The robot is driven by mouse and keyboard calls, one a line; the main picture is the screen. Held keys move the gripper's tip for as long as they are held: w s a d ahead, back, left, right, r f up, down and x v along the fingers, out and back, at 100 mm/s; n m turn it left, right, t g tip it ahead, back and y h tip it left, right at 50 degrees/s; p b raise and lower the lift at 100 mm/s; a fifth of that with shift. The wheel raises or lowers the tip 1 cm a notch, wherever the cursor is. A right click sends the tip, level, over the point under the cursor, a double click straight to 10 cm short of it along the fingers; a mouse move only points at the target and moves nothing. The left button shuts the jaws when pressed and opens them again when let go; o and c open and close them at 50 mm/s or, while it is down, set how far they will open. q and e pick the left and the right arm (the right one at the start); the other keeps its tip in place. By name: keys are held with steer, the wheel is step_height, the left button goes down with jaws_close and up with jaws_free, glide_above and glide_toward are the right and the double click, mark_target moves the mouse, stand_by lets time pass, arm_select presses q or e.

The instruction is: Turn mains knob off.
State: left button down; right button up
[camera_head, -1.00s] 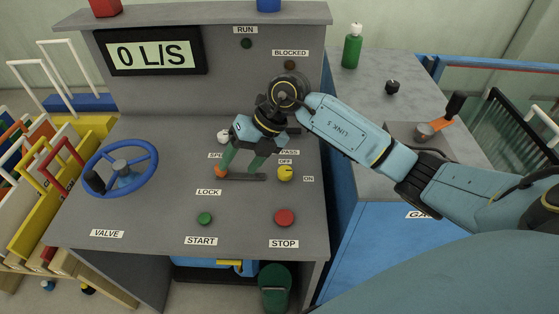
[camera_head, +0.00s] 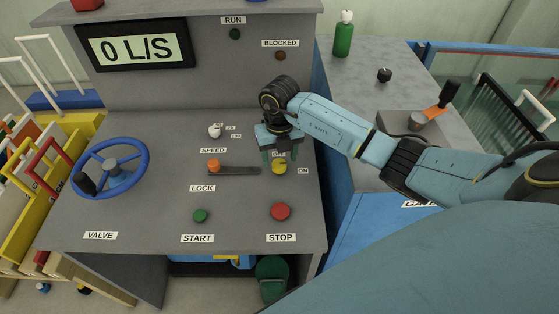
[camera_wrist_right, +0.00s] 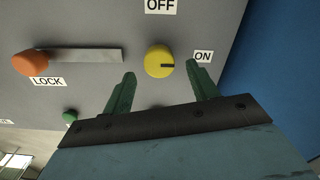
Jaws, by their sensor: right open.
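The mains knob is the yellow round knob (camera_head: 280,168) on the grey console panel, between the OFF and ON labels. In the right wrist view the yellow knob (camera_wrist_right: 158,61) has a dark mark pointing right, toward the ON label (camera_wrist_right: 203,56). My right gripper (camera_head: 279,156) is open over the knob. In the wrist view its green fingers (camera_wrist_right: 160,84) stand apart, one to each side of the knob and not closed on it. My left gripper is not in view.
An orange lock slider (camera_head: 214,166) in its slot lies left of the knob. A red STOP button (camera_head: 280,211) and green START button (camera_head: 200,216) are nearer the front. A blue valve wheel (camera_head: 111,169) is at left. A white speed knob (camera_head: 214,131) sits behind the slider.

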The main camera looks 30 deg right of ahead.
mark_target(279, 166)
steer(key=shift+f, duration=1.3)
steer(key=c, duration=1)
